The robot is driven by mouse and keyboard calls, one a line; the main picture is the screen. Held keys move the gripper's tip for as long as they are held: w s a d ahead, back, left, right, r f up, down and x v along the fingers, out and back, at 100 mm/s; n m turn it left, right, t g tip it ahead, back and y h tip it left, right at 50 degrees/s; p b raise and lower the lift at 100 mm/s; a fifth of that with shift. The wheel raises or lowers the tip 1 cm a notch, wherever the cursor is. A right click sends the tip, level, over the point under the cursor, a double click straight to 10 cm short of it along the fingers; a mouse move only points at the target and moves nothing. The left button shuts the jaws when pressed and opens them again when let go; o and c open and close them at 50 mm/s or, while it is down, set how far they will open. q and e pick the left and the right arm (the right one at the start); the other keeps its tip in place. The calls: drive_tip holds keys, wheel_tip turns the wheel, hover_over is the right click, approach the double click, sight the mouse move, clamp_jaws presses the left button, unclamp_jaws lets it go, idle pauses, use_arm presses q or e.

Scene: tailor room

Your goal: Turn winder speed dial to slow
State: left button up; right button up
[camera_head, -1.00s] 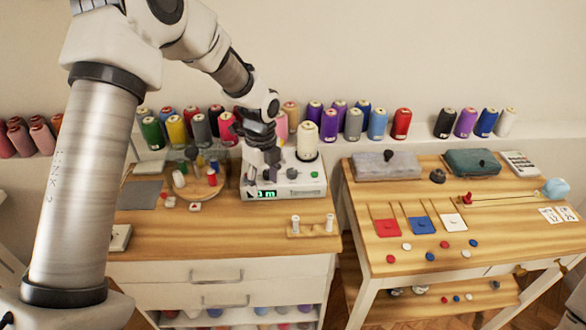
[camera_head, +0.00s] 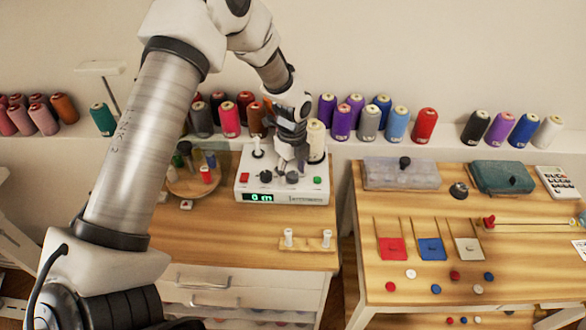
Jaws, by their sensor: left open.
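The white winder (camera_head: 316,194) stands on the left wooden table. Its front has a red button (camera_head: 244,177), two dark round knobs, a green button (camera_head: 317,180) and a lit green display (camera_head: 261,198). I cannot read the dial labels or settings. The left knob (camera_head: 266,176) is clear of my gripper. My left gripper (camera_head: 291,163) is open, pointing down just above and behind the right knob (camera_head: 292,178); I cannot tell whether it touches it. It partly hides a cream thread cone (camera_head: 316,138) on the winder. My right gripper is not in view.
A small wooden rack with white bobbins (camera_head: 308,243) lies in front of the winder. A round wooden spool stand (camera_head: 183,187) is to its left. Thread cones (camera_head: 341,122) line the shelf behind. The right table (camera_head: 365,205) stands apart across a gap.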

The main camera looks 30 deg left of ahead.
use_arm(q)
drive_tip(key=shift+f, duration=0.25)
drive_tip(key=shift+s+r, duration=0.15)
clamp_jaws()
